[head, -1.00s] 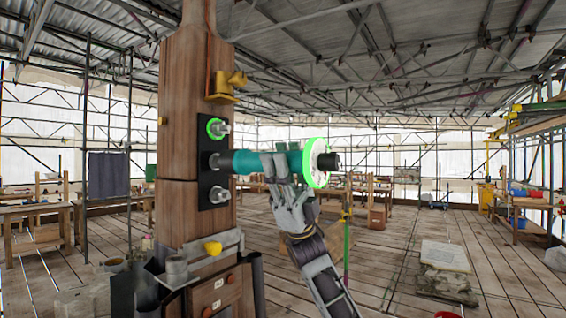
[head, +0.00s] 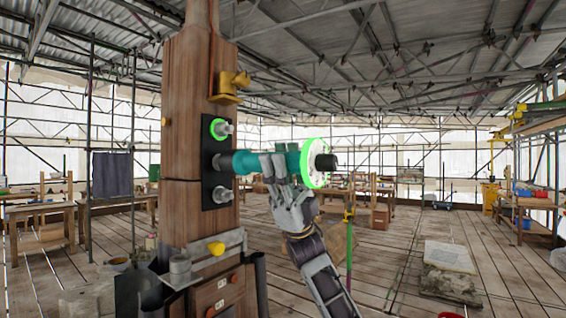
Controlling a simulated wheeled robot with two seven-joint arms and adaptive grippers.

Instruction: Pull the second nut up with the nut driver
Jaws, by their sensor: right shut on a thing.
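The teal nut driver (head: 246,162) lies level, its left end at the middle stud of the black plate (head: 207,192). My right gripper (head: 278,170) is shut on the driver's body. A disc with a bright green ring (head: 308,163) and a black end (head: 326,162) sits at the driver's right end. The upper stud (head: 226,129) has a green ring (head: 216,128) around its base. The lower stud (head: 225,194) shows bare metal. The driver's mouth hides any nut at the middle stud. My left gripper is not in view.
The plate is on a tall wooden post (head: 185,120) with a brass bracket (head: 230,86) above. A ledge with a grey cup (head: 180,268) and a yellow knob (head: 216,248) stands below. Workbenches (head: 40,218) are far left; the plank floor at right is mostly open.

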